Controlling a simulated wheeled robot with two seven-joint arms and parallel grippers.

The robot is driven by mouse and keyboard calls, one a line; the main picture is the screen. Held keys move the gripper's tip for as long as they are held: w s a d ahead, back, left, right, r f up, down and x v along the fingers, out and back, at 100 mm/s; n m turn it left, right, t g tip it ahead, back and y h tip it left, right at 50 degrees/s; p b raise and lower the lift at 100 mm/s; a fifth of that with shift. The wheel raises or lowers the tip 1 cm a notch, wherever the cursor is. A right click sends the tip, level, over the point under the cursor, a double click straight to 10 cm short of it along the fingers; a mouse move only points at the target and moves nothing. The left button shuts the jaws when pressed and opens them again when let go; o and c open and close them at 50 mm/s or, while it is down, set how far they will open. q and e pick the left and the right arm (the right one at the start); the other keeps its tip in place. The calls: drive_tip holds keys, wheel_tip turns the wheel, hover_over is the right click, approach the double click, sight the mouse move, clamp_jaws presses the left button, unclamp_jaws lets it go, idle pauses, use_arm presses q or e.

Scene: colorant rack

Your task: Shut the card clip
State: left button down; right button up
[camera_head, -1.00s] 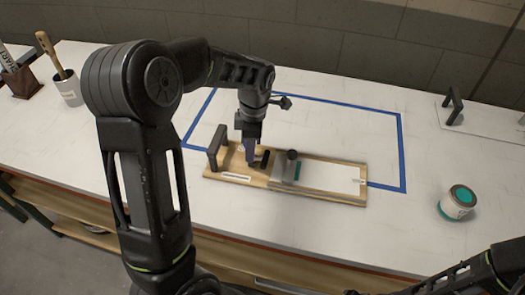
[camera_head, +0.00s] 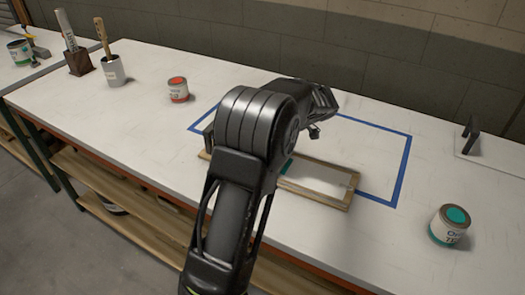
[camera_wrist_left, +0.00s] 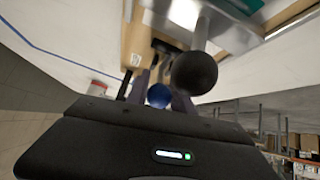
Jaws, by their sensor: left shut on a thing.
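The card clip is on a wooden board (camera_head: 318,199) with a white card (camera_head: 317,177). In the head view my left arm hides the clip and my left gripper. In the left wrist view my left gripper (camera_wrist_left: 158,98) is shut on a small blue ball-shaped knob (camera_wrist_left: 158,95). A larger dark ball (camera_wrist_left: 193,73) on a pale rod is close beside the fingers. Grey metal of the clip (camera_wrist_left: 235,38) shows behind it, blurred. How far the clip is closed cannot be told. My right gripper is out of view.
Blue tape (camera_head: 407,155) outlines an area around the board. A teal paint can (camera_head: 449,226) stands to the right, a red one (camera_head: 178,90) to the left. A brush pot (camera_head: 113,71) stands farther left.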

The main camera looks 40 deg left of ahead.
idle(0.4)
use_arm(q)
drive_tip(key=c, duration=1.1)
unclamp_jaws()
drive_tip(key=shift+c, duration=0.2)
drive_tip(key=v, duration=0.7)
drive_tip(key=shift+d+r, duration=0.2)
drive_tip(key=shift+d, duration=0.05)
